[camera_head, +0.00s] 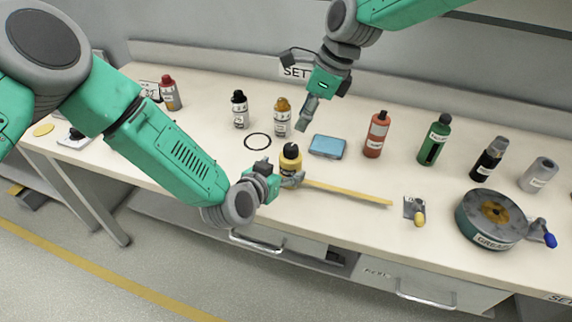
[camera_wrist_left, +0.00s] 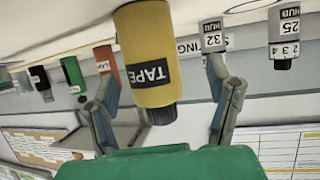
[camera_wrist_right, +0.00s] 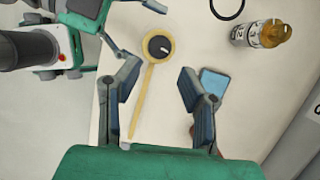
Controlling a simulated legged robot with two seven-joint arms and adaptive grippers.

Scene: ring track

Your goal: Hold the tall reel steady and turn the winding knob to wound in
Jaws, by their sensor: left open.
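The tall yellow reel (camera_head: 290,163), labelled TAPE, stands upright on the bench with a black winding knob (camera_wrist_right: 159,47) on top. A yellow tape strip (camera_head: 350,193) runs out from it to the right along the bench. My left gripper (camera_head: 280,175) is open at the reel's side. In the left wrist view the reel (camera_wrist_left: 148,50) shows upside down between the spread fingers, with gaps on both sides. My right gripper (camera_head: 307,115) is above and behind the reel, apart from it. In the right wrist view its fingers (camera_wrist_right: 160,90) are spread and empty.
A black ring (camera_head: 257,142) lies to the left. A yellow-handled tool (camera_head: 418,213) and grease tin (camera_head: 490,220) are at the right.

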